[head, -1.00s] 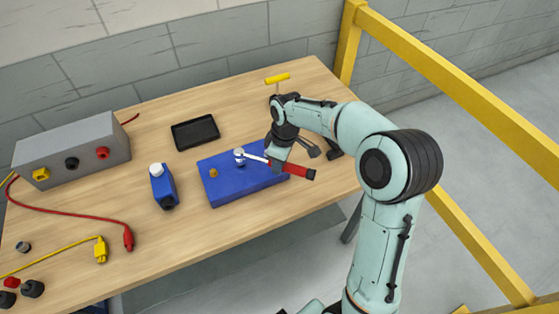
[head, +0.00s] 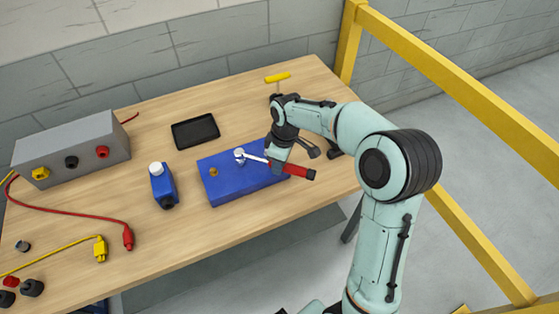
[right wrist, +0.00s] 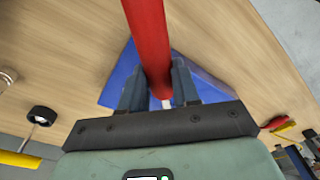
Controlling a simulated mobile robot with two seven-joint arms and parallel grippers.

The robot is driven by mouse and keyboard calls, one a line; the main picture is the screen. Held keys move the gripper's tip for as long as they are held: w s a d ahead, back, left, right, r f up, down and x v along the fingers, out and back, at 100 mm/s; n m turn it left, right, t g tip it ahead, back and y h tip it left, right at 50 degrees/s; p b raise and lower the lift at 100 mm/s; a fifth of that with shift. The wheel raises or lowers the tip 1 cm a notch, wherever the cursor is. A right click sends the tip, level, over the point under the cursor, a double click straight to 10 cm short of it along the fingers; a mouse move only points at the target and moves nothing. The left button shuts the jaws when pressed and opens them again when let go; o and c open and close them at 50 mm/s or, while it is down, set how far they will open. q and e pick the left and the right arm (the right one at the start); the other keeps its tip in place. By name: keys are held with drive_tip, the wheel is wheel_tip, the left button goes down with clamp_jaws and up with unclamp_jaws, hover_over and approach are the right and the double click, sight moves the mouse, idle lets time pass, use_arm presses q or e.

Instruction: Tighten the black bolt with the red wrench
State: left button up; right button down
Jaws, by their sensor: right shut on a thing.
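The red wrench (head: 297,171) has a red handle and a silver shaft. Its far end is at a silvery bolt head (head: 239,152) on the blue block (head: 228,184); I cannot tell if it is seated around it. A brass-coloured bolt (head: 214,172) stands further left on the block. I cannot make out a black bolt; my gripper and arm hide the block's right end. My right gripper (head: 281,164) is shut on the wrench's handle. In the right wrist view, the red handle (right wrist: 148,40) runs between its fingers (right wrist: 158,85) above the block (right wrist: 118,84). My left gripper is not in view.
A blue bottle (head: 164,187) stands left of the block, and a black tray (head: 195,131) lies behind it. A yellow-handled tool (head: 277,77) stands behind my right wrist. A grey box (head: 75,150) and cables fill the left. A yellow rail (head: 450,95) runs along the right.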

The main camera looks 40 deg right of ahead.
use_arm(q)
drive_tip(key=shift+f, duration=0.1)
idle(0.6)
use_arm(e)
drive_tip(key=c, duration=1.4)
unclamp_jaws()
clamp_jaws()
drive_tip(key=shift+s+a+f+m+b, duration=0.1)
drive_tip(key=shift+s+a+m+b, duration=0.1)
drive_tip(key=shift+a+m+b, duration=0.15)
drive_tip(key=shift+s+a, duration=0.15)
drive_tip(key=shift+a, duration=0.05)
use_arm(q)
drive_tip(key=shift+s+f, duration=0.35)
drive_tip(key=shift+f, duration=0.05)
use_arm(e)
drive_tip(key=shift+a+m, duration=0.1)
drive_tip(key=shift+m, duration=0.15)
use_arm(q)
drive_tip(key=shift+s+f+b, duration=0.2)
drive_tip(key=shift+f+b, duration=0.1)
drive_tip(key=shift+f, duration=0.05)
use_arm(e)
drive_tip(key=shift+s+a+m, duration=0.25)
drive_tip(key=shift+a+m, duration=0.25)
